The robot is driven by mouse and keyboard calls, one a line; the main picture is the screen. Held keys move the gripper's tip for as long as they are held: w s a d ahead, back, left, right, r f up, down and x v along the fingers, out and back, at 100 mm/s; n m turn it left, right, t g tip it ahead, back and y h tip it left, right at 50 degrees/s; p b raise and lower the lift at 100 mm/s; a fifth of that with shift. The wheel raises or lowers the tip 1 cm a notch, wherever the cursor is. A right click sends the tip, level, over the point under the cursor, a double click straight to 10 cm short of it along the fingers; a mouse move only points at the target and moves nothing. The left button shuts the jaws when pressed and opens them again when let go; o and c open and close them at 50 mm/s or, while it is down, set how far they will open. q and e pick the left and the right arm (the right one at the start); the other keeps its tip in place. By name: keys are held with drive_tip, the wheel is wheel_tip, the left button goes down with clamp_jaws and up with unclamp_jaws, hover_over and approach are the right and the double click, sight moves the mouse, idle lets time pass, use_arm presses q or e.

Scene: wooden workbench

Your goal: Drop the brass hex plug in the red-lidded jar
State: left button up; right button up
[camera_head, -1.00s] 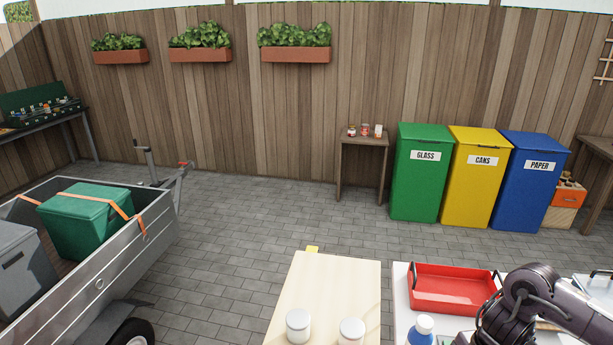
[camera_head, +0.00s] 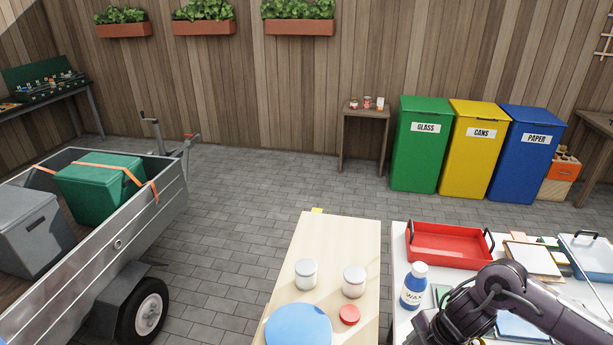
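A small round red lid or cap (camera_head: 349,314) shows near the front of the pale wooden bench (camera_head: 336,236); I cannot tell whether a jar is under it. Two pale jars with whitish tops, one on the left (camera_head: 305,274) and one on the right (camera_head: 354,281), stand just behind it. I cannot make out a brass hex plug. My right arm comes in from the right over the white table, and its gripper is out of view. My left arm and gripper are not in view.
A blue disc (camera_head: 298,327) lies at the bench's front. A trailer (camera_head: 150,220) stands left; paving between is clear.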

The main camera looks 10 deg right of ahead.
drive_tip(key=a+r+m+t+y, duration=0.1)
drive_tip(key=a+r+m+t, duration=0.15)
drive_tip(key=a, duration=0.65)
drive_tip(key=a+r+m+t, duration=0.2)
drive_tip(key=a+m+t, duration=0.1)
drive_tip(key=a, duration=0.6)
drive_tip(key=s+d+m+g+h, duration=0.3)
drive_tip(key=s+d+m+g, duration=0.1)
drive_tip(key=s+d+m, duration=0.75)
wheel_tip(320, 180, down, 32)
drive_tip(key=a+b, duration=0.1)
drive_tip(key=b, duration=0.3)
use_arm(q)
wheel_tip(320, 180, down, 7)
drive_tip(key=b, duration=0.3)
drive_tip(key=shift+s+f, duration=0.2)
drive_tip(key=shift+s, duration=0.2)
use_arm(e)
drive_tip(key=s+d+f+g, duration=0.1)
drive_tip(key=s+f, duration=0.9)
drive_tip(key=f, duration=0.2)
drive_tip(key=s+d+f+g, duration=0.1)
drive_tip(key=s+d+f, duration=0.1)
drive_tip(key=s+f, duration=0.9)
drive_tip(key=shift+d+f+h, duration=0.25)
drive_tip(key=shift+f+h, duration=0.05)
drive_tip(key=shift+f, duration=0.05)
